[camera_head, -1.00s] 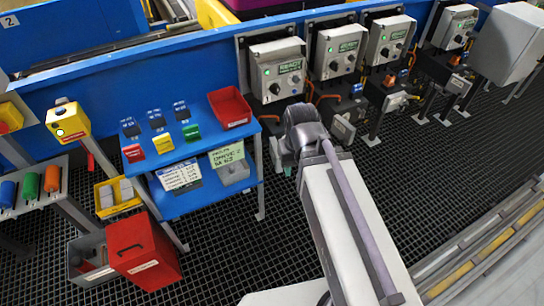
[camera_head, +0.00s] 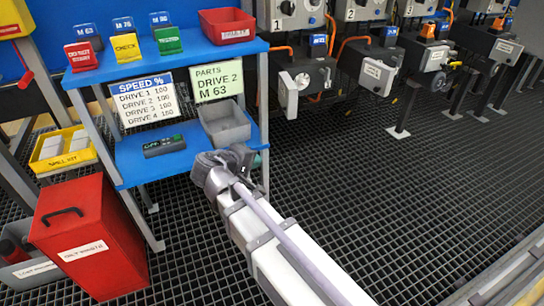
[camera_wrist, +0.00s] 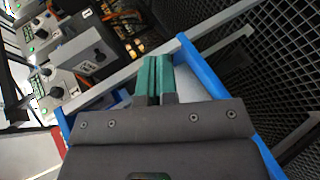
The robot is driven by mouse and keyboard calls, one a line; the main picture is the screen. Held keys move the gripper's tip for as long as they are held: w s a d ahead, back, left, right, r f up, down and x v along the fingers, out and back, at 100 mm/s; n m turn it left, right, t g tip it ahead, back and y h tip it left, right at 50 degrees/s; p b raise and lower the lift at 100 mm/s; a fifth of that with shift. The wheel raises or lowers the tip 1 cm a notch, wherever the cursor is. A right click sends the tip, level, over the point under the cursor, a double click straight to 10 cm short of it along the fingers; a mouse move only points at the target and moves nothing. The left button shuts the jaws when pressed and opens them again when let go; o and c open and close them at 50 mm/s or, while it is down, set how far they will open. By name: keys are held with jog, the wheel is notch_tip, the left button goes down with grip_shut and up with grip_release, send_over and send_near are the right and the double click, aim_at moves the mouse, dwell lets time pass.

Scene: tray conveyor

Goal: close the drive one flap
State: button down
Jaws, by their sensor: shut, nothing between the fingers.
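The drive one unit (camera_head: 310,76) is a grey and dark box under the control box (camera_head: 283,14) marked 1, right of the blue shelf. A pale plate (camera_head: 289,94), which looks like its flap, stands out at its left front. I cannot tell its exact angle. My gripper (camera_head: 252,158) is at the shelf's right front leg, below and left of the drive one unit, apart from it. In the wrist view my teal fingers (camera_wrist: 154,78) are together and empty. A dark-topped grey unit (camera_wrist: 85,48) shows left of them.
The blue shelf (camera_head: 190,65) holds tags, a red bin (camera_head: 227,25) and a grey bin (camera_head: 224,123). The drive two unit (camera_head: 372,70) and others stand to the right. A red waste box (camera_head: 90,240) stands at left. The grid floor (camera_head: 380,190) right of my arm is clear.

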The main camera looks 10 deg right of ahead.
jog(key=w+a+r+n+t+h+p, duration=0.1)
jog(key=w+a+r+n+t+h, duration=0.1)
jog(key=w+a+r+n+t, duration=0.3)
jog(key=m, duration=0.2)
send_near(284, 95)
notch_tip(284, 95, down, 4)
jog(key=w+d, duration=0.1)
jog(key=w, duration=0.2)
jog(key=shift+d+n+t, duration=0.3)
jog(key=shift+d+t, duration=0.1)
jog(key=shift+d, duration=0.05)
jog(key=shift+s+d, duration=0.1)
